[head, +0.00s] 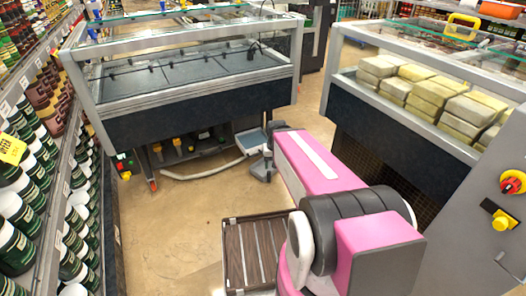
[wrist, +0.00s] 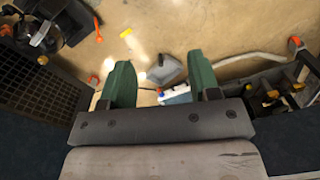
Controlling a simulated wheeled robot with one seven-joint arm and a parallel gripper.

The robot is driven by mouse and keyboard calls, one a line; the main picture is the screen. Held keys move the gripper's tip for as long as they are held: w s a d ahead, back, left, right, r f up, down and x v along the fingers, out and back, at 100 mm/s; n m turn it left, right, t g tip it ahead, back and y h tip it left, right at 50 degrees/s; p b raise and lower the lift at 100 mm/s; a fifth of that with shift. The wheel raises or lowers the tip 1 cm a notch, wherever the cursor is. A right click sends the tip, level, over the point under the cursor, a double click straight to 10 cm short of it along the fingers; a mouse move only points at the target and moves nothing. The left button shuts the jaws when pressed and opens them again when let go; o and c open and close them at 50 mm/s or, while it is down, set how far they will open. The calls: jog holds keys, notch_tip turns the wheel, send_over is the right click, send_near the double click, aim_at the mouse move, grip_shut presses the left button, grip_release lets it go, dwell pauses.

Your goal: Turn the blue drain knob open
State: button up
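My gripper (wrist: 160,78) shows in the wrist view with its two green fingers spread apart and nothing held between them. In the head view it cannot be made out clearly beyond my pink arm. I cannot clearly pick out the blue drain knob. A small white and blue part (wrist: 176,96) with a red spot shows between and below the fingertips in the wrist view. A grey scoop-shaped part (wrist: 171,69) lies just beyond it. Dark fittings with yellow and orange parts (wrist: 270,97) sit to the right. In the head view similar yellow fittings (head: 177,144) hang under the left freezer.
A white hose (head: 205,172) lies on the floor below the left freezer (head: 185,120). The right freezer (head: 400,130) holds stacked packs. Shelves (head: 90,200) line the left side. A slatted crate (head: 230,255) stands beside my arm. Bare floor (head: 165,225) lies between.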

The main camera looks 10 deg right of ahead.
jog(key=w+a+f+m+t+y, duration=0.25)
jog(key=w+f+m+y, duration=0.4)
jog(key=w, duration=0.75)
jog(key=w+a+f+m+t+y, duration=0.2)
jog(key=w+f+m+t+y, duration=0.2)
jog(key=w+f+m, duration=0.75)
jog(key=w+d+f+m+t+h, duration=0.5)
jog(key=w+d+f+m+t, duration=0.6)
jog(key=w+d+f+m, duration=0.7)
jog(key=shift+n, duration=0.7)
jog(key=x, duration=0.4)
jog(key=f+x, duration=0.1)
jog(key=x, duration=0.6)
jog(key=shift+w+f, duration=0.25)
jog(key=shift+w, duration=0.15)
jog(key=c, duration=0.9)
